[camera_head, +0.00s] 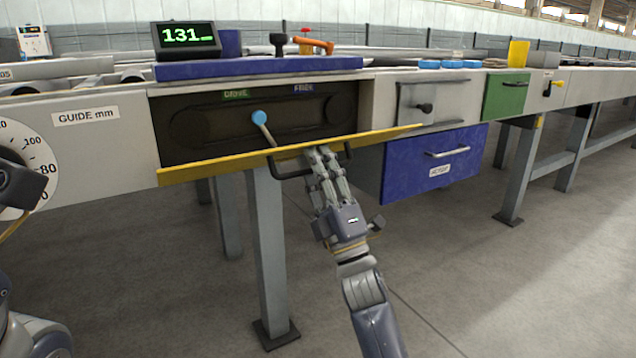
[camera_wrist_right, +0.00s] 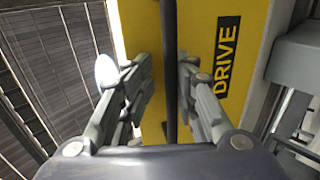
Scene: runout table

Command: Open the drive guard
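The drive guard (camera_head: 215,170) is a yellow panel along the bottom of a dark recess in the runout table. In the head view it is swung down and outward, seen nearly edge-on, with the recess uncovered. Its yellow face (camera_wrist_right: 200,25) with a DRIVE label fills the middle of the right wrist view. A black bar handle (camera_head: 290,174) sticks out from it. My right gripper (camera_head: 318,157) is at this handle. In the wrist view its fingers stand apart on both sides of the bar (camera_wrist_right: 170,60), with a gap.
Inside the recess is a blue-knobbed lever (camera_head: 259,118). A dial (camera_head: 35,160) is at the left. A blue drawer (camera_head: 405,175), a grey door (camera_head: 415,95) and a green panel (camera_head: 505,95) are to the right. A table leg (camera_head: 268,255) stands beside my right arm. The floor at right is clear.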

